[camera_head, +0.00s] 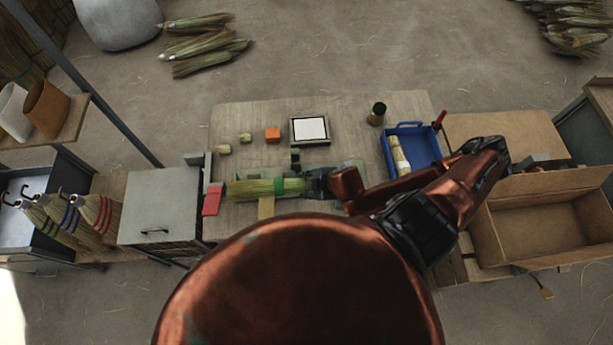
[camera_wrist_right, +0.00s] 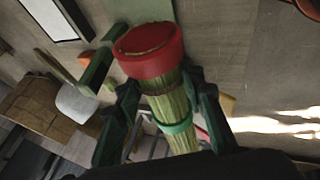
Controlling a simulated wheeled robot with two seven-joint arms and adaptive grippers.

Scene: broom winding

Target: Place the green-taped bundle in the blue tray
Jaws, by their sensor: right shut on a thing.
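The bundle (camera_head: 250,189) of pale green straw lies along the front middle of the workbench, with a green band near its right end. My right gripper (camera_head: 318,184) reaches in from the right and is shut on the bundle near that end. In the right wrist view, the straw bundle (camera_wrist_right: 164,103) lies between the gripper's two fingers (camera_wrist_right: 165,118); it has a narrow green band and a wide red band at its far end. The blue tray (camera_head: 425,151) is at the bench's right side, with a pale, slim bundle (camera_head: 399,156) inside. My left gripper is not in view.
A dark jar (camera_head: 377,113) stands behind and left of the tray. A white-topped pad (camera_head: 310,129), an orange block (camera_head: 272,134) and small pale pieces lie behind the bundle. A red piece (camera_head: 212,199) is at the left. An open cardboard box (camera_head: 540,225) is at the right.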

